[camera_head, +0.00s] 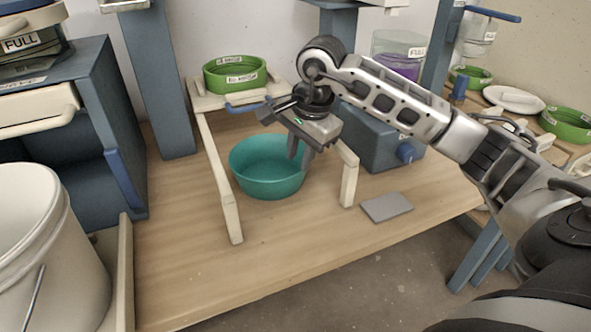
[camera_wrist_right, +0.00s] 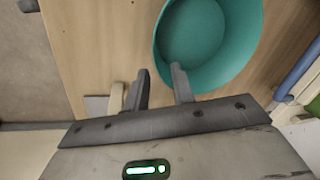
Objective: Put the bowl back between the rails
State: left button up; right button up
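The teal bowl (camera_head: 262,182) sits upright on the wooden table, between a cream left rail (camera_head: 219,180) and a cream right rail (camera_head: 349,178). My right gripper (camera_head: 300,156) is over the bowl's right side and hides part of its rim. In the right wrist view the bowl (camera_wrist_right: 200,35) fills the upper right. My right gripper (camera_wrist_right: 160,70) is open there, one finger overlapping the bowl's near wall and the other outside it. I cannot tell whether a finger touches the bowl. My left gripper is not in view.
A green ring-shaped container (camera_head: 234,74) stands on the cream ledge behind the bowl. A blue box (camera_head: 377,140) is behind the right rail. A grey plate (camera_head: 386,207) lies right of it. A white bucket (camera_head: 45,255) stands front left. The table front is clear.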

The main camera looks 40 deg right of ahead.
jog(key=shift+v, duration=1.85)
